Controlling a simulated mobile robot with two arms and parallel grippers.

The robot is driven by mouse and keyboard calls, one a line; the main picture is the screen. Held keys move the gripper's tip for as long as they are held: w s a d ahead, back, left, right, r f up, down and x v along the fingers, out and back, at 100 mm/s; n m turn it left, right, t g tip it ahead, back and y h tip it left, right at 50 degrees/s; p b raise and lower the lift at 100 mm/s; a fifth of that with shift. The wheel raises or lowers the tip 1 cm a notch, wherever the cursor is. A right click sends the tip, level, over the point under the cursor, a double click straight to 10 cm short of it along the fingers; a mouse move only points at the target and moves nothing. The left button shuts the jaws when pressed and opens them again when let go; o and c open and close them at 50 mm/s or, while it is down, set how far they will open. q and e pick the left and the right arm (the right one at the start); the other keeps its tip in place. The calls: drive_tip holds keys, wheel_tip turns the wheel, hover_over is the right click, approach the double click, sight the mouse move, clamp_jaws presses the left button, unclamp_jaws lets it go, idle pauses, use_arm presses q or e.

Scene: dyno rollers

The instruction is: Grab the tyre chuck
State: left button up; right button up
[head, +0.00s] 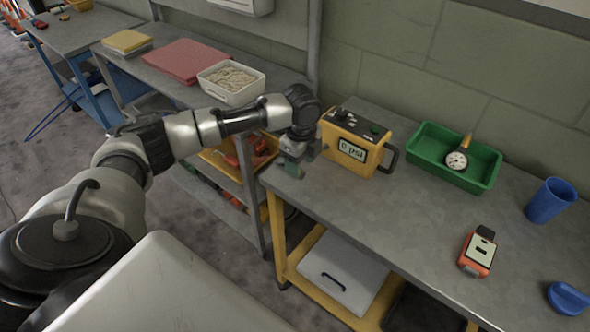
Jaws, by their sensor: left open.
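A round white dial gauge (457,160) with a brass-coloured stem sits in the green tray (424,161) on the grey bench. No other thing in view looks clearly like a tyre chuck, and I cannot tell whether this gauge is part of it. A yellow box (347,149) with a "0 psi" display and a dark handle stands left of the tray. My left gripper (291,166) points down at the bench's left end, just left of the yellow box and well apart from the tray. It is open; its fingertips are small in the picture. My right gripper is out of view.
A blue cup (550,200), an orange handheld device (477,252) and a blue object (568,298) are on the bench's right part. The bench front (400,225) is clear. A white bin (231,83) stands on the neighbouring table. A wall runs behind.

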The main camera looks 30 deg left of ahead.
use_arm(q)
wheel_tip(320, 180, down, 3)
drive_tip(key=shift+s+r, duration=0.1)
drive_tip(key=shift+r, duration=0.1)
drive_tip(key=shift+f, duration=0.45)
drive_tip(key=shift+c, duration=1.3)
clamp_jaws()
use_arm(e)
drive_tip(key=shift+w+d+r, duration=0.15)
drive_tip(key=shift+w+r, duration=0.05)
use_arm(q)
drive_tip(key=shift+r, duration=0.2)
